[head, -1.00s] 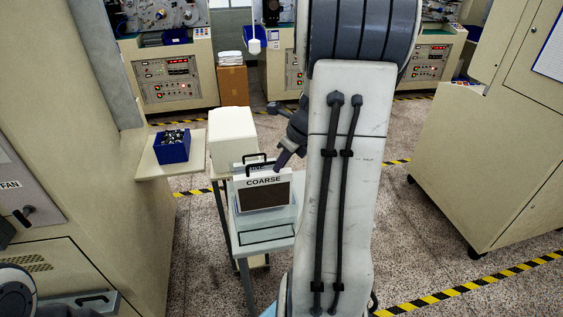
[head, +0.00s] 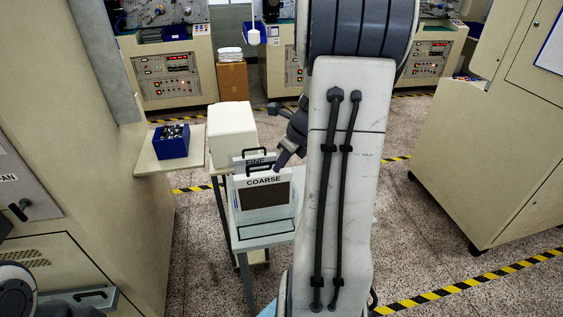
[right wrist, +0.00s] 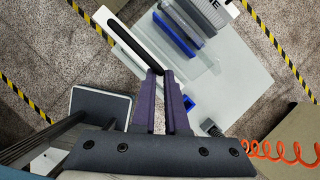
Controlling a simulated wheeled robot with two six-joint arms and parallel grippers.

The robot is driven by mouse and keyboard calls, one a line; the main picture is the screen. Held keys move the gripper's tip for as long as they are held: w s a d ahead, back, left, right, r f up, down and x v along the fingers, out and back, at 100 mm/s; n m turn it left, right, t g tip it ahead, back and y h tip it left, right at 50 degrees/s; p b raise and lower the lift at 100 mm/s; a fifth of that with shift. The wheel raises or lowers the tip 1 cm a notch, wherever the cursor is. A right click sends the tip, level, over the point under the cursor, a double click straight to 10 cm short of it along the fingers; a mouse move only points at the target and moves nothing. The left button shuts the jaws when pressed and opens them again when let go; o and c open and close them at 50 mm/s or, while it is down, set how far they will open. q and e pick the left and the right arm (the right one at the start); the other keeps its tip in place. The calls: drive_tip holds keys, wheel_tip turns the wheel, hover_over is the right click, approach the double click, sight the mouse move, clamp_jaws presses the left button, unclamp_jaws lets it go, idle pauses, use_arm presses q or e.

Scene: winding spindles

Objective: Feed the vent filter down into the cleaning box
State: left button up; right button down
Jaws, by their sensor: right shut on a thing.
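A white-framed filter marked COARSE (head: 264,195), with a dark mesh face and a black top handle, is upright above the pale cart in the head view. My right gripper (head: 279,164) is at its top right. In the right wrist view the purple fingers (right wrist: 160,76) are shut on its black handle (right wrist: 134,44). A second filter marked FINE (head: 256,160) stands just behind and is mostly hidden; it also shows in the right wrist view (right wrist: 188,28). A black-rimmed rectangle (head: 266,236) lies below the held filter; I cannot tell if it is the cleaning box's opening. My left gripper is not visible.
A white box (head: 232,131) is at the cart's back. A blue bin (head: 171,143) of small parts sits on a shelf at left. A beige cabinet (head: 500,160) stands at right. Speckled floor with striped tape (head: 470,285) is open between.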

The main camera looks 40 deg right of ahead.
sight(282, 193)
drive_tip(key=shift+f+b, duration=4.4)
drive_tip(key=shift+f, duration=1.45)
drive_tip(key=c, duration=0.9)
unclamp_jaws()
drive_tip(key=shift+o, duration=0.2)
drive_tip(key=shift+r, duration=0.1)
drive_tip(key=v, duration=1)
drive_tip(key=shift+r+p, duration=0.2)
drive_tip(key=shift+p, duration=0.25)
drive_tip(key=shift+s, duration=0.1)
